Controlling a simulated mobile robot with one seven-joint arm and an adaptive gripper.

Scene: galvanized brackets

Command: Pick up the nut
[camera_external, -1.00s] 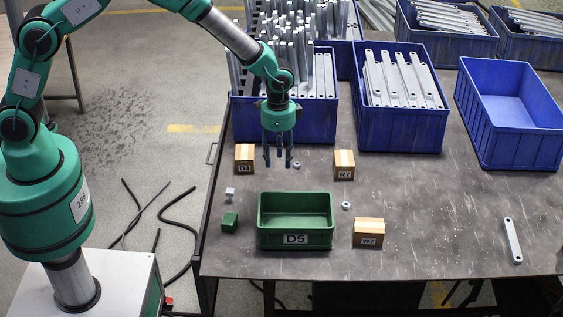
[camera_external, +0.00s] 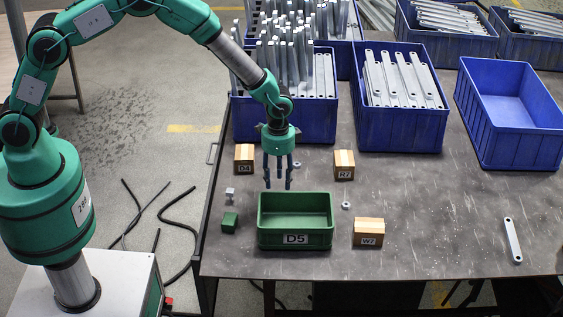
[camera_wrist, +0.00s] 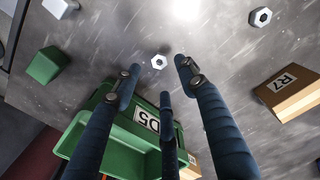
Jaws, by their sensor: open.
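Two small metal nuts show in the wrist view. One nut (camera_wrist: 159,62) lies on the table just beyond my fingertips, and another nut (camera_wrist: 260,17) lies at the top right. In the external view one nut (camera_external: 297,164) is behind and right of my fingers, and another nut (camera_external: 346,205) is right of the green bin. I cannot tell which nuts match across the views. My gripper (camera_external: 278,186) points down above the table at the bin's back edge. It also shows in the wrist view (camera_wrist: 158,80), fingers apart and empty.
The green D5 bin (camera_external: 262,225) stands close in front of my fingers. A green cube (camera_external: 230,220) and a pale metal block (camera_external: 230,195) are on its left. Wooden blocks D4 (camera_external: 244,153), R7 (camera_external: 344,159) and W7 (camera_external: 369,228) stand around. Blue crates (camera_external: 400,132) line the back.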

